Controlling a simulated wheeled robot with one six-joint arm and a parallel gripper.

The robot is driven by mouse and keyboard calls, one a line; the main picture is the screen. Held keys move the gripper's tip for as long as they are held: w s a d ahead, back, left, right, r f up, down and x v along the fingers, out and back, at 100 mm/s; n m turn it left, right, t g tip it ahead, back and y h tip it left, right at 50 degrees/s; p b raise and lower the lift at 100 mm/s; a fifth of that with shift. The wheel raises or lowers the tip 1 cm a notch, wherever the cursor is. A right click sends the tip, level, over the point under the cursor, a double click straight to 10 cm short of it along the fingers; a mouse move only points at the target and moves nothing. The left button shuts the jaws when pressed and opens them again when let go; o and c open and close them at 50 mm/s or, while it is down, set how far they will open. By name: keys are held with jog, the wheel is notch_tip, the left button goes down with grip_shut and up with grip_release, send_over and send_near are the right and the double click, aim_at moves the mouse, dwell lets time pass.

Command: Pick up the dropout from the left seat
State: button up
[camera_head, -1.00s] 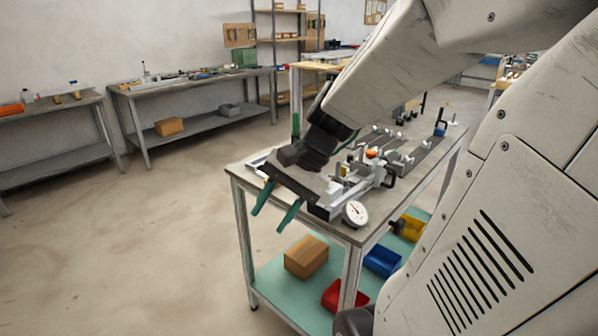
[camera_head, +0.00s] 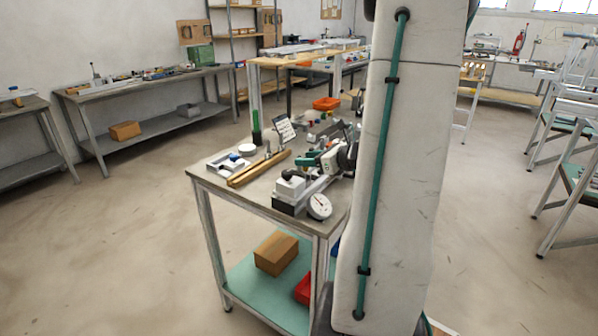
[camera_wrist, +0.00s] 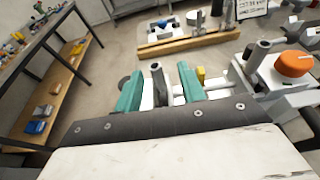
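In the wrist view my gripper (camera_wrist: 160,85) has two teal fingers set apart. A dark grey, rod-like piece (camera_wrist: 157,80) stands between them with a gap on each side; I cannot tell whether it is the dropout or a post of its seat. In the head view my gripper (camera_head: 306,162) is small and partly hidden at the jig (camera_head: 290,203) on the workbench. No piece is clearly recognisable as the dropout, and the left seat cannot be made out with certainty.
An orange knob (camera_wrist: 293,63) on a grey fixture stands right of the fingers. In the head view a dial gauge (camera_head: 319,205) sits at the bench's front edge. My arm hides the bench's right side.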

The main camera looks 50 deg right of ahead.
aim_at(295, 169)
jog(key=x, duration=0.5)
jog(key=shift+s+a+f, duration=0.1)
jog(key=shift+a+f, duration=0.05)
jog(key=shift+a, duration=0.1)
grip_shut()
jog(key=shift+r, duration=0.2)
